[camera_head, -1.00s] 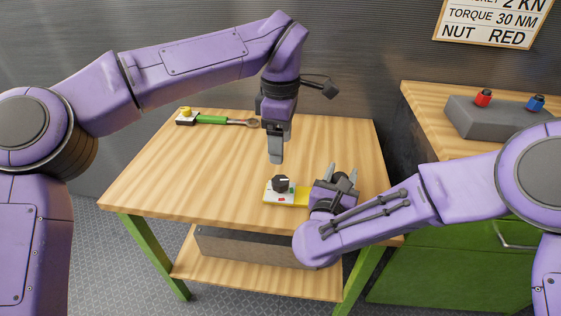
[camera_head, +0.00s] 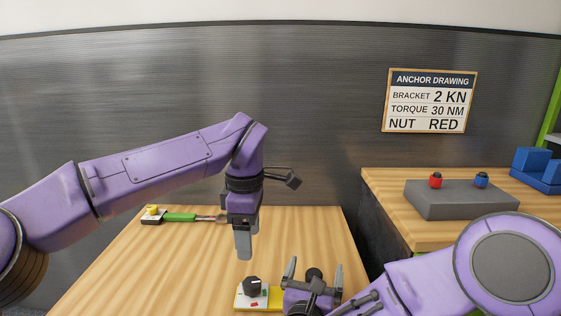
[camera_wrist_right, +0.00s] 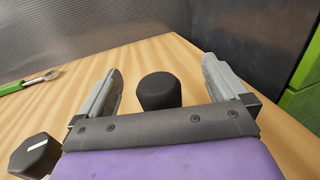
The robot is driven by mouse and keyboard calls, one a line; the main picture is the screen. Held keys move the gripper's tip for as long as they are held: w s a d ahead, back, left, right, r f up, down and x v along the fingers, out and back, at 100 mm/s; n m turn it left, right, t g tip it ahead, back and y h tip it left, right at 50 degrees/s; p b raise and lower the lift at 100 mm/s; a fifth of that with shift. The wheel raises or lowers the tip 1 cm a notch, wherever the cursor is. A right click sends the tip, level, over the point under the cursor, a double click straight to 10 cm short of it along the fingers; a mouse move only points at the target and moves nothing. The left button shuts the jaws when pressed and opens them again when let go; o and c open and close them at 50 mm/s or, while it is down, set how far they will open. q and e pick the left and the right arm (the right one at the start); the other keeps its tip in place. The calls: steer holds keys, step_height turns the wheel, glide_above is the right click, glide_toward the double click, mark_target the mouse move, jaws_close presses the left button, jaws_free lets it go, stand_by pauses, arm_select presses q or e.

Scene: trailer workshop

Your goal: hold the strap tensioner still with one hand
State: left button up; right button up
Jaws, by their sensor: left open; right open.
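A white and yellow device (camera_head: 243,302) with a black dial knob, apparently the strap tensioner, lies on the wooden table at the bottom of the head view. Its yellow part runs right, under my right gripper (camera_head: 314,266). My right gripper is open, with a black round post (camera_wrist_right: 159,92) standing between its fingers and gaps showing on both sides. The dial knob (camera_wrist_right: 35,155) shows at the lower left in the wrist view. My left gripper (camera_head: 244,250) points down above the table, behind the device, and is open and empty. The post's base is hidden by my right gripper.
On the right bench, a grey block (camera_head: 460,203) carries a red (camera_head: 435,180) and a blue piece (camera_head: 481,180). A wall sign (camera_head: 430,103) reads 2 KN, 30 NM, RED. The table's middle left is clear.

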step_height(320, 180, up, 9)
steer(key=p, duration=0.5)
steer(key=shift+p, duration=0.4)
steer(key=shift+s, duration=0.25)
steer(key=b+v, duration=0.1)
steer(key=v, duration=0.9)
